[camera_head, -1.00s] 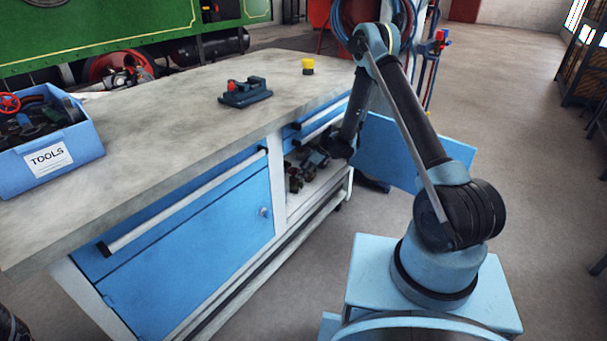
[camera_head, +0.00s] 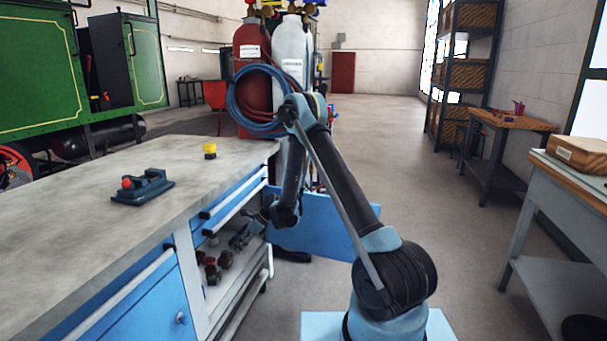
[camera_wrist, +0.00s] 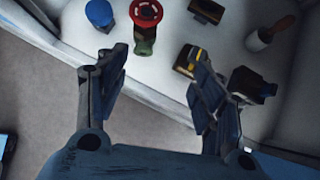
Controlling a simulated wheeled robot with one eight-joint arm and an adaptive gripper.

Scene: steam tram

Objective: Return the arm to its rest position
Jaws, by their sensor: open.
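My arm is folded in the head view, its elbow raised and its forearm hanging down by the right end of the workbench (camera_head: 80,215). My gripper (camera_head: 248,230) points toward the open shelf (camera_head: 235,290) under the bench top and is partly hidden. In the wrist view my gripper (camera_wrist: 160,95) is open, with two dark fingers apart and nothing between the tips. Beyond them on the pale shelf are a red-topped valve (camera_wrist: 146,25), a blue-capped item (camera_wrist: 99,13), a yellow-and-black item (camera_wrist: 187,62) and a dark fitting (camera_wrist: 250,85).
A small dark vise-like tool (camera_head: 143,187) and a yellow-topped item (camera_head: 210,151) stand on the bench. Gas cylinders (camera_head: 252,65) with a coiled hose (camera_head: 240,100) stand behind my arm. The floor (camera_head: 400,170) to the right is clear up to the side tables (camera_head: 500,135).

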